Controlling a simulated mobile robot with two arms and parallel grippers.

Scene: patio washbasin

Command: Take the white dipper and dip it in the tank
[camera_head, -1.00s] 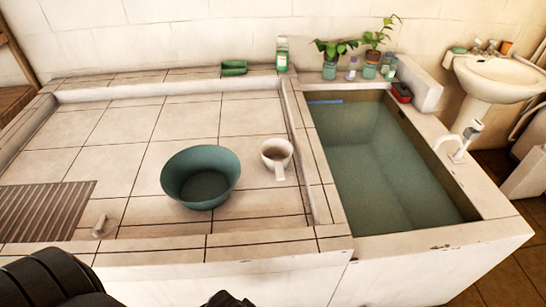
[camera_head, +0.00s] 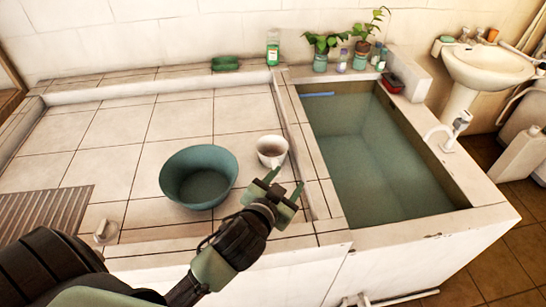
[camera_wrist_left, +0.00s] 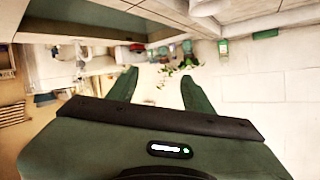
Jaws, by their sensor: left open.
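The white dipper (camera_head: 271,151) stands upright on the tiled platform, to the right of the green basin. Its handle, on the near side, is mostly hidden behind my left gripper. The tank (camera_head: 375,160) is to the right of the dipper, filled with greenish water. My left gripper (camera_head: 277,182) is open and empty, just in front of the dipper in the head view. I cannot tell whether it touches the handle. In the left wrist view its two green fingers (camera_wrist_left: 155,88) are apart with nothing between them. My right gripper is not in view.
A green basin (camera_head: 199,178) sits left of the dipper. A raised ledge separates platform and tank. Potted plants (camera_head: 320,62), bottles and a red box (camera_head: 392,83) stand along the tank's back edge. A white tap (camera_head: 447,134) is on its right rim.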

